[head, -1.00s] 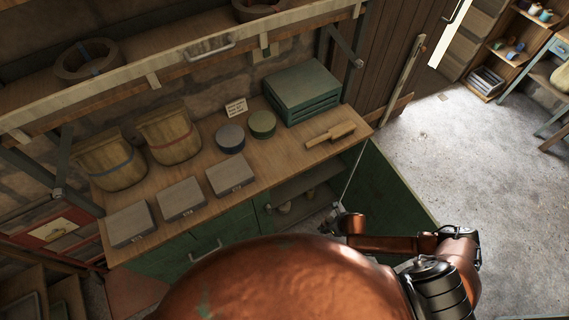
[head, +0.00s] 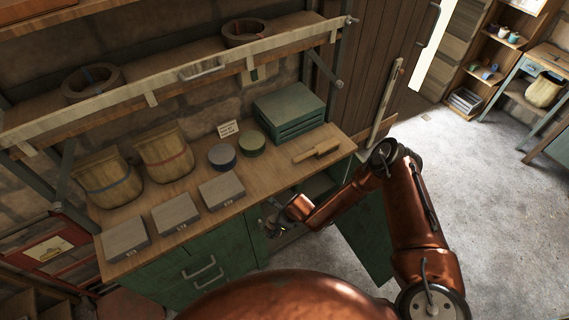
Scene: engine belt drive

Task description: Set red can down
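I cannot make out a red can in the head view. My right gripper (head: 274,223) is small and dark, at the opening of the green cabinet (head: 225,262) under the workbench, with the copper-coloured arm reaching in from the right. I cannot tell whether its fingers are open or shut, or whether they hold anything. The cabinet interior is mostly hidden behind my arm. My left gripper is not in view.
The workbench (head: 262,186) carries grey boxes (head: 174,213), two baskets (head: 165,157), two round tins (head: 222,156), a green crate (head: 288,110) and a wooden brush (head: 316,152). An open cabinet door (head: 365,240) stands right of the opening. The floor at right is clear.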

